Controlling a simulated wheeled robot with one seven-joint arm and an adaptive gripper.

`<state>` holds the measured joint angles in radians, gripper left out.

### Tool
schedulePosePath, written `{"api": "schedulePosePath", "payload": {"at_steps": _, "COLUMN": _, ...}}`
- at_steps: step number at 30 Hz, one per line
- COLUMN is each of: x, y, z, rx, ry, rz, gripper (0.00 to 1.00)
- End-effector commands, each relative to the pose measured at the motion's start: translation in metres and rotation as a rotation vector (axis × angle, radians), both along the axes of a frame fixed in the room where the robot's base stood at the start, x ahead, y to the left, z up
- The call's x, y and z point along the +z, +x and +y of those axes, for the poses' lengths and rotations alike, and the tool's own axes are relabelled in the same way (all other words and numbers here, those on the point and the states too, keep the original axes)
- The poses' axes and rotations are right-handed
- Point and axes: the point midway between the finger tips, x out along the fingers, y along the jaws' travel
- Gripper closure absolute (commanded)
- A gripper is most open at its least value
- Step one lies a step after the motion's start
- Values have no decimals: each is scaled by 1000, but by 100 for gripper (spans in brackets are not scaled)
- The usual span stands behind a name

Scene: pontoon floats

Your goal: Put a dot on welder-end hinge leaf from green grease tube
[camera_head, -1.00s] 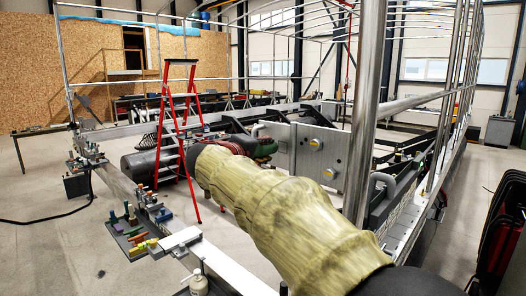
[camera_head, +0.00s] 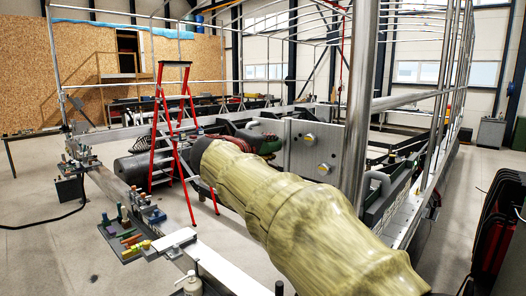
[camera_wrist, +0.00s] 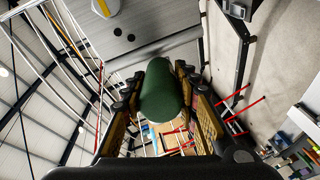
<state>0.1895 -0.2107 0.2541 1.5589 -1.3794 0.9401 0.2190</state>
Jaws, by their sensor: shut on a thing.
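My gripper (camera_wrist: 163,100) is shut on the green grease tube (camera_wrist: 161,92), which lies lengthwise between the two fingers in the wrist view. In the head view my sleeved arm reaches forward and hides most of the gripper. A grey upright plate (camera_head: 301,149) with yellow-and-white round fittings (camera_head: 310,139) stands just beyond and to the right of the arm's far end. A grey plate with dark holes (camera_wrist: 140,30) shows beyond the tube in the wrist view, apart from it. I cannot tell which part is the welder-end hinge leaf. No dot is discernible.
A metal post (camera_head: 358,100) stands close right of my arm. A red stepladder (camera_head: 160,150) stands left of it. A long beam carries a tray of coloured items (camera_head: 128,241) and a pump bottle (camera_head: 191,284) at lower left. Open floor (camera_head: 40,250) lies left.

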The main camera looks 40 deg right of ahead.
Motion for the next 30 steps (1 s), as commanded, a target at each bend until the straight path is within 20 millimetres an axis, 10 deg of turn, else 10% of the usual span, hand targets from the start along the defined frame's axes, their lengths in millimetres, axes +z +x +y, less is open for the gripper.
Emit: {"api": "schedulePosePath", "payload": {"at_steps": 30, "x": 1, "y": 34, "z": 3, "rx": 1, "ry": 0, "rz": 0, "gripper": 95}}
